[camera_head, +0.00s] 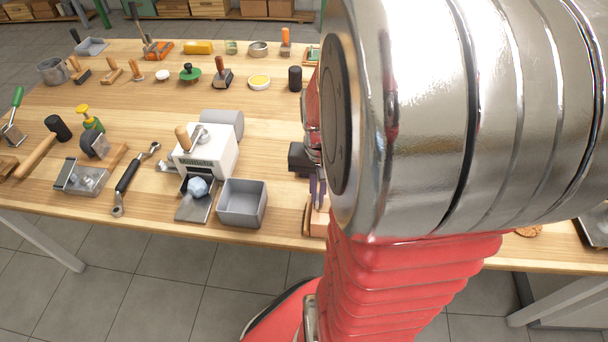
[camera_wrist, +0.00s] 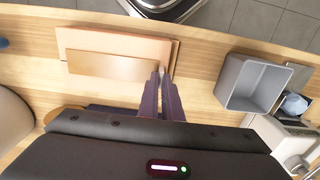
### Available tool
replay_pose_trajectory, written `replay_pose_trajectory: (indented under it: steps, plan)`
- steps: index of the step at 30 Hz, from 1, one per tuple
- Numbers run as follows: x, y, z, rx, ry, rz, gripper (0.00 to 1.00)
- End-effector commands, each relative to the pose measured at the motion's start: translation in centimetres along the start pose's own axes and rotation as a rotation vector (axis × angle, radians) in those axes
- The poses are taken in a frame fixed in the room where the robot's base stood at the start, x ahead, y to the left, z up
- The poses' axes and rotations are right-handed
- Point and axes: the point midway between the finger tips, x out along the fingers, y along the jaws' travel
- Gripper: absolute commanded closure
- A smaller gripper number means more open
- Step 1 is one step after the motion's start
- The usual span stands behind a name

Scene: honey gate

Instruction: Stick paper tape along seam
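My gripper (camera_wrist: 160,76) has two dark purple fingers, with tips close together at the right end of a flat brown strip (camera_wrist: 110,65). A small pale spot shows at the tips; I cannot tell whether anything is pinched there. The strip lies on or against a lighter wooden board (camera_wrist: 120,42) near the table edge. I cannot make out whether the strip is paper tape or wood, nor a clear seam. In the head view, my gripper (camera_head: 318,190) is partly hidden by my arm, above the wooden piece (camera_head: 318,223).
A white box machine (camera_head: 208,158) and a grey open bin (camera_head: 242,205) stand left of my gripper; the bin also shows in the wrist view (camera_wrist: 248,84). A grey cylinder (camera_head: 222,124) lies behind. Several tools cover the left and back of the table.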

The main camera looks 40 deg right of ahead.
Motion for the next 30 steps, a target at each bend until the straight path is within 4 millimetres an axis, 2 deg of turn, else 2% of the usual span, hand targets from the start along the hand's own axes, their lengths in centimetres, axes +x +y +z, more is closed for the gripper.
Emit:
replay_pose_trajectory:
  steps: [10, 12, 20, 30]
  plan:
    - [0.01, 0.00, 0.01, 0.000, 0.000, 0.000, 1.00]
    - [0.01, 0.00, 0.01, 0.000, 0.000, 0.000, 0.92]
    - [0.00, 0.00, 0.00, 0.000, 0.000, 0.000, 0.73]
    - [-0.28, -0.01, -0.05, 0.000, 0.002, 0.000, 0.73]
